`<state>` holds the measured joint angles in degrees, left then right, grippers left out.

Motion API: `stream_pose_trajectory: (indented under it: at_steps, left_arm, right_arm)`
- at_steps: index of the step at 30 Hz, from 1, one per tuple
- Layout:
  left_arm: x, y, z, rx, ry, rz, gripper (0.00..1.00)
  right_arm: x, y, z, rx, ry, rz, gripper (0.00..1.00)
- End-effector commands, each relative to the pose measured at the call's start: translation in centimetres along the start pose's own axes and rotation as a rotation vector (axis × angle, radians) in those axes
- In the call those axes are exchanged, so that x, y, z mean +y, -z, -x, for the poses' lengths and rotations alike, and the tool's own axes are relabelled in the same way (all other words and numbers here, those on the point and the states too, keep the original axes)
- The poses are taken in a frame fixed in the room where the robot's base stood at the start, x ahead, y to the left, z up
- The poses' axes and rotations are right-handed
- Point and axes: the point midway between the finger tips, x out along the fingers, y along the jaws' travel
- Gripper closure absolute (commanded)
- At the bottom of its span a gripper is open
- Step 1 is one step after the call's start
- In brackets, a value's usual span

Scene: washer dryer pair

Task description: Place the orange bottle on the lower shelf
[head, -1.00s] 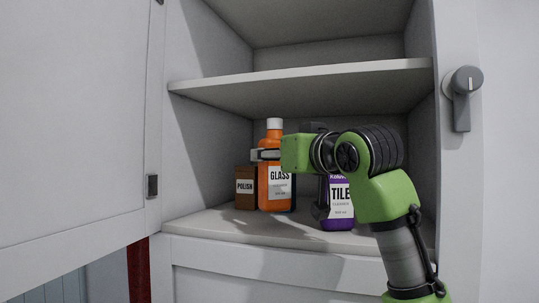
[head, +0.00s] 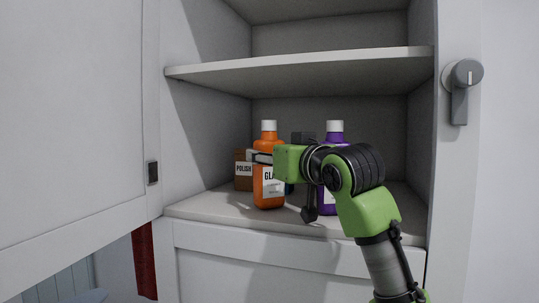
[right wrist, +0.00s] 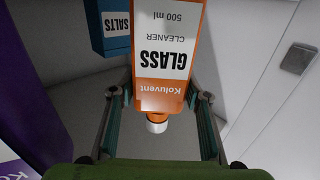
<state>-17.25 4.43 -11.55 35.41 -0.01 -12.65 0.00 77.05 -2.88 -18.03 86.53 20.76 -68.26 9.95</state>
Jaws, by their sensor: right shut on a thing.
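The orange bottle (head: 269,197), labelled GLASS, is upright in the cabinet space below the middle shelf board (head: 300,75). It is over the lower shelf surface (head: 215,205); I cannot tell whether its base touches. My right gripper (head: 262,157) is shut on its upper body. In the right wrist view the orange bottle (right wrist: 165,95) appears upside down, its white cap towards me, between the two fingers of my right gripper (right wrist: 158,108). My left gripper is not in view.
A brown POLISH box (head: 243,170) stands left of the orange bottle. A purple bottle (head: 334,138) stands to the right, partly hidden by my arm. A blue SALTS box (right wrist: 110,25) is behind the orange bottle. An open door (head: 80,110) is at left.

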Motion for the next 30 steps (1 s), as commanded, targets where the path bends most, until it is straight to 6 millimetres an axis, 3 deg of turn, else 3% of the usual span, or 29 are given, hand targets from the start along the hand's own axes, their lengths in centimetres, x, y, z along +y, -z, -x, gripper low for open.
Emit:
stream_pose_trajectory:
  at_steps: [2,3,14,17,30]
  left_arm:
    - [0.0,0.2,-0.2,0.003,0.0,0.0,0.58]
    - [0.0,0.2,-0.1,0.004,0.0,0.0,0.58]
    - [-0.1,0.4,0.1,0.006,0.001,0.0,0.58]
    - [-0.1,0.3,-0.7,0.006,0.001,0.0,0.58]
    - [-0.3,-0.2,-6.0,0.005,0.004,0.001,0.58]
  right_arm:
    - [0.0,-0.1,0.1,0.005,0.0,0.001,0.94]
    - [0.0,-0.2,0.0,0.0,0.0,0.0,0.49]
    - [0.0,0.1,0.0,0.0,0.0,0.0,0.49]
    - [0.0,-0.1,0.6,0.002,-0.001,0.001,0.49]
    - [0.1,-0.4,8.6,0.005,-0.001,0.001,0.49]
